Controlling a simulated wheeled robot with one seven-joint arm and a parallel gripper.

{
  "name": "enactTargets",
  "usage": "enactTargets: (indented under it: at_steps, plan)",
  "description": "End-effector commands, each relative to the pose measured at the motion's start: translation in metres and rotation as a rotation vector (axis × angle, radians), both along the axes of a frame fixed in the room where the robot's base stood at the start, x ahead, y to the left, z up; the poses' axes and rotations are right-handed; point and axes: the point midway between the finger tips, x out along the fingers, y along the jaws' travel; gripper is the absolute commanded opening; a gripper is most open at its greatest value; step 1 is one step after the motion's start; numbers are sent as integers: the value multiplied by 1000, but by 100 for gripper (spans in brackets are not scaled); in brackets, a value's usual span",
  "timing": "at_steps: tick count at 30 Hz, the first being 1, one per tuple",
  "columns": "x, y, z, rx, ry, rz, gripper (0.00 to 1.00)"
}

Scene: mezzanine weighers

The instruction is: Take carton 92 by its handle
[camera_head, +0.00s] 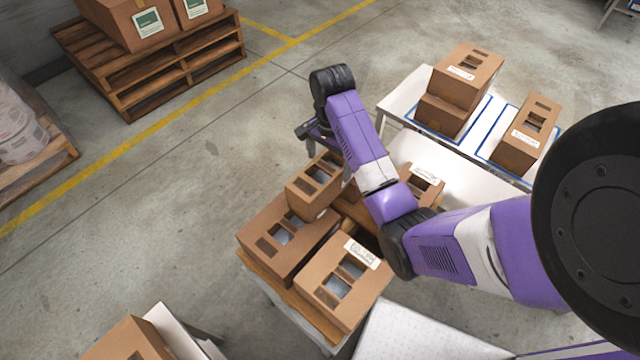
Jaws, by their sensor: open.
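Several brown cartons with cut-out slots are in view, but their label numbers are too small to read, so I cannot tell which is carton 92. A small carton (304,190) sits on top of a larger carton (262,246) on the near stand. A labelled carton (323,284) stands beside them, at the front. Another labelled carton (428,172) is partly hidden behind my arm. My gripper (308,143) is open, above and beyond the small carton, apart from it as far as I can see. My forearm hides part of the stand's middle.
Two stacked cartons (468,70) and a single carton (517,153) stand on blue-outlined areas of a white table (402,92). A wooden pallet (150,78) holds boxes at upper left. Another carton (130,343) is at the bottom left. The floor (150,210) left of the stand is clear.

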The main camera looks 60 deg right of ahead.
Motion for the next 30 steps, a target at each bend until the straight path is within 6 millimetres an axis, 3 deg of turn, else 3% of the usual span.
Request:
enactTargets:
  at_steps: [11, 21, 29, 30]
  plan:
    - [1, 1, -32, 1, 2, -1, 100]
    - [5, 3, -75, 1, 2, 0, 100]
    - [6, 3, -78, 0, 0, 0, 100]
    - [6, 3, -78, 0, 0, 0, 96]
